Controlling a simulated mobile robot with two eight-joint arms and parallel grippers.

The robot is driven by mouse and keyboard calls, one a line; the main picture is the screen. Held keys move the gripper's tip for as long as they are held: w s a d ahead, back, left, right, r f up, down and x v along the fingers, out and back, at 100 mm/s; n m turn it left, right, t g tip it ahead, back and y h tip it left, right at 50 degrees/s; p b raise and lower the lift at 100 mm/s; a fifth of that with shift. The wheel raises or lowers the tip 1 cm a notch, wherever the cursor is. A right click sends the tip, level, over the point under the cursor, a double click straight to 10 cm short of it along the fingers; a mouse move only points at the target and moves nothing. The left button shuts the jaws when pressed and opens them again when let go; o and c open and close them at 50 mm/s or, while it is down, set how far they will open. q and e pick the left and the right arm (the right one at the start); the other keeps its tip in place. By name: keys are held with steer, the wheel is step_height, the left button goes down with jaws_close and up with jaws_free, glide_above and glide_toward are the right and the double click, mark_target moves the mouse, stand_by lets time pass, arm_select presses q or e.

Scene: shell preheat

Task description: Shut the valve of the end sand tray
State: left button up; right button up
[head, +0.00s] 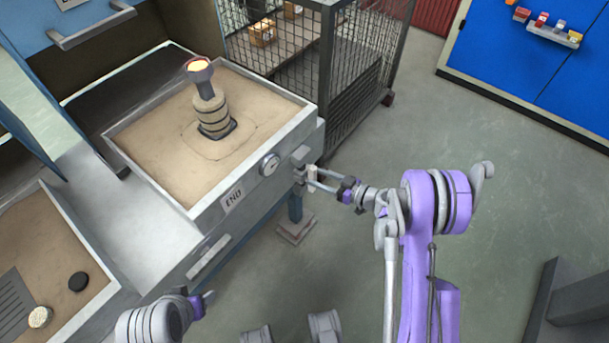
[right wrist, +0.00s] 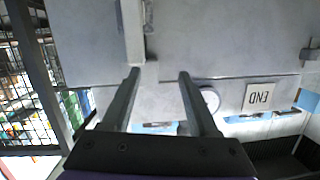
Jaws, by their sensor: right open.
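The end sand tray (head: 150,115) is a grey metal box filled with sand. A small END plate (head: 232,199) is on its front, and the plate also shows upside down in the right wrist view (right wrist: 258,97). Its valve (head: 302,156) sits at the front right corner with a pale handle (head: 312,177), also seen in the right wrist view (right wrist: 133,32). My right gripper (head: 314,180) is open at the handle. In the right wrist view its fingertips (right wrist: 159,73) are near the handle's end, which lines up with the left finger; contact is unclear. My left gripper (head: 207,301) is low, away from the valve.
A round gauge (head: 269,164) is on the tray front, left of the valve. A stacked shell with a glowing top (head: 209,105) stands in the sand. A wire cage (head: 345,75) stands behind the valve corner. Another sand tray (head: 85,250) is at left.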

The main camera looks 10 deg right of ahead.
steer(key=d+f+t+b, duration=0.2)
steer(key=d+f+t, duration=0.15)
steer(key=f, duration=0.35)
arm_select(q)
step_height(320, 180, down, 4)
steer(key=shift+w+r, duration=0.15)
arm_select(e)
steer(key=x, duration=1)
steer(key=shift+a+n+g+y, duration=0.3)
steer(key=shift+n+g, duration=0.1)
steer(key=shift+g, duration=0.05)
steer(key=shift+r, duration=0.1)
jaws_close()
